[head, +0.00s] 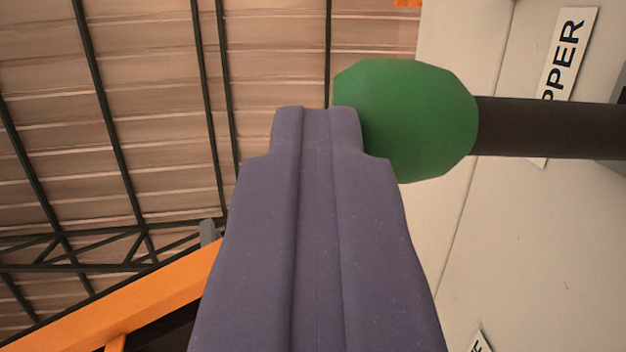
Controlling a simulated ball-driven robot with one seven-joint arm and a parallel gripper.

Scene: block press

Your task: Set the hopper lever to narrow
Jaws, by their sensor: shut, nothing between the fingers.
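The hopper lever's green knob (425,120) shows at the upper middle right in the head view. Its dark shaft (545,127) runs to the right from the knob. My gripper (316,112) is shut with nothing between its fingers. Its tips lie at the left side of the knob and overlap the knob's left edge in the picture. I cannot tell whether they touch it. The shaft's base is outside the view, so the lever's setting cannot be read.
A pale panel (520,250) stands behind the lever, with a label (566,60) partly hidden by the shaft; "PPER" is legible. Another label (481,342) is cut off at the bottom. An orange beam (140,292) crosses at lower left. A ribbed roof (150,100) fills the left.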

